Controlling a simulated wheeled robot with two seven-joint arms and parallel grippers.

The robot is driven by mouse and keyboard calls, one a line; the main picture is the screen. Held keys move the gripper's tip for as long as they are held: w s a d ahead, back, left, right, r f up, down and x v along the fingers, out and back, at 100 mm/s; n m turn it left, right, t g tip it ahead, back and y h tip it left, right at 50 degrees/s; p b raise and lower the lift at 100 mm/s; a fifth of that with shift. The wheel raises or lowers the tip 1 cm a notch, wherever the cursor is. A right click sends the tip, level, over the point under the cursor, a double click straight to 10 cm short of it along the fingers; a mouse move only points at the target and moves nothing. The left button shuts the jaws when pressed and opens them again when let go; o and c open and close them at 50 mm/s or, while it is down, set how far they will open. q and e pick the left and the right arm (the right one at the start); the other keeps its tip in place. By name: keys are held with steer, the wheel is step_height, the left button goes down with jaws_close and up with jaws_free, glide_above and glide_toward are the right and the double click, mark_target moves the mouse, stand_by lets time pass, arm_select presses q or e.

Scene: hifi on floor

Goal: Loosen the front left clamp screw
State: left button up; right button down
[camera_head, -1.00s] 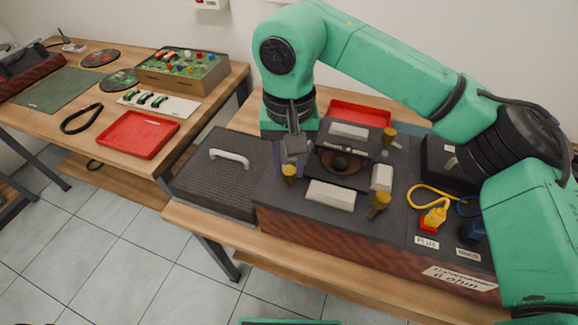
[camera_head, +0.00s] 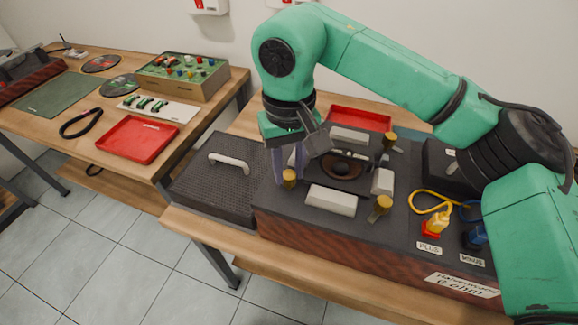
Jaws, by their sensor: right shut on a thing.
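The front left clamp screw has a brass-coloured knob (camera_head: 289,178) and stands on the dark top of the speaker box (camera_head: 275,201). My right gripper (camera_head: 287,180) points down over this knob, shut on it, with its fingers at the knob's sides. Other brass clamp screws stand at the front right (camera_head: 382,204) and back right (camera_head: 389,140). The speaker (camera_head: 340,168) sits among pale blocks (camera_head: 331,200). Part of the back left area is hidden behind my gripper. My left gripper is not in view.
A dark perforated grille with a handle (camera_head: 229,160) lies left of the box. A red tray (camera_head: 360,118) is behind it. The left table holds another red tray (camera_head: 137,139) and a control box (camera_head: 182,74).

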mark_target(289, 174)
steer(key=c, duration=0.6)
jaws_free()
steer(key=shift+r, duration=0.1)
step_height(289, 174, up, 15)
steer(key=p, duration=0.1)
steer(key=shift+f+p, duration=0.2)
steer(key=shift+p, duration=0.2)
